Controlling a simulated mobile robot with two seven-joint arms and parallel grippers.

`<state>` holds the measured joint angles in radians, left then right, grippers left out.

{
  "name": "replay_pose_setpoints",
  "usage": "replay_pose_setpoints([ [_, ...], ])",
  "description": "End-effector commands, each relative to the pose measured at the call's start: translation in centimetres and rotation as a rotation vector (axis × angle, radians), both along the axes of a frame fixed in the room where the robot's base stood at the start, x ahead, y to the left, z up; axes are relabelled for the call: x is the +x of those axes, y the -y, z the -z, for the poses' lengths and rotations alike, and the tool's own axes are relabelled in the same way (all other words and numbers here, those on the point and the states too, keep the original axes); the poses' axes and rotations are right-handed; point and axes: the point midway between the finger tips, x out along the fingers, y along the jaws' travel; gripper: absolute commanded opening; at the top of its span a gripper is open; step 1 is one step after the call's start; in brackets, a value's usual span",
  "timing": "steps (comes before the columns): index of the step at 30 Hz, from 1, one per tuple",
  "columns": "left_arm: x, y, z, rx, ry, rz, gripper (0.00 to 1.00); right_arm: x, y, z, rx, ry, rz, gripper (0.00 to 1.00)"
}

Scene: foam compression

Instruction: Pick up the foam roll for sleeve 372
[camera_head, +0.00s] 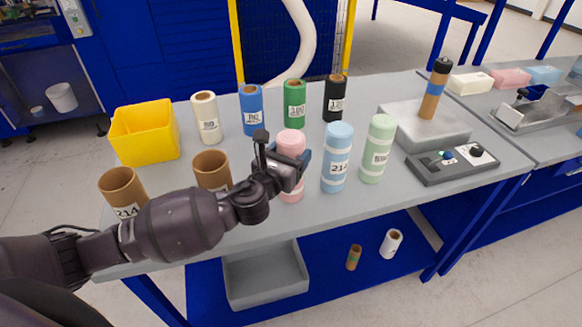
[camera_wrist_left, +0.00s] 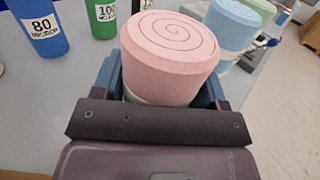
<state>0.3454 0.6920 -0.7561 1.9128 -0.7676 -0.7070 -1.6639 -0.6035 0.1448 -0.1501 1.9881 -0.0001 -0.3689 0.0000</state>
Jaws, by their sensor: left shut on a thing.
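A pink foam roll (camera_head: 291,143) stands upright near the middle of the grey table. My left gripper (camera_head: 290,165) is shut around it, and in the left wrist view the roll (camera_wrist_left: 172,50) sits between the fingers with its spiral top showing. The pink roll's label is hidden by the gripper. Brown sleeves (camera_head: 122,190) and (camera_head: 211,171) stand to the left; the first reads 214, the other's label is hidden. My right gripper is not in view.
White, blue, green and black rolls (camera_head: 206,115) stand in a row behind. A yellow bin (camera_head: 144,133) is at the back left. A grey fixture (camera_head: 420,130) with an upright brown tube and a control box (camera_head: 452,164) are at right.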

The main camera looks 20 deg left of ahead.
Motion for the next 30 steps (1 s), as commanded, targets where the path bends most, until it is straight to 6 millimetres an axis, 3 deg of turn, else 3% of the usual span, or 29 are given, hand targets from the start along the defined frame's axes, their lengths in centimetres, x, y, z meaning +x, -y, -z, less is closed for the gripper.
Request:
replay_pose_setpoints([
  [7, 0.0, 0.0, -0.4, 0.001, 0.001, 0.0, 0.43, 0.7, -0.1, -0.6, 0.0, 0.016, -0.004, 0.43],
  [11, 0.0, 0.0, -1.9, -0.001, 0.004, 0.0, 0.43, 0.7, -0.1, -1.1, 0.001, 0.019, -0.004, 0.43],
  [21, 0.0, 0.0, -10.0, 0.001, 0.006, 0.002, 0.43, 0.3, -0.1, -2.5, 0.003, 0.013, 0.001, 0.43],
  [30, 0.0, 0.0, -16.7, 0.001, 0.005, 0.002, 0.43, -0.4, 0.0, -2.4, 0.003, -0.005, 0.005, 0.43],
])
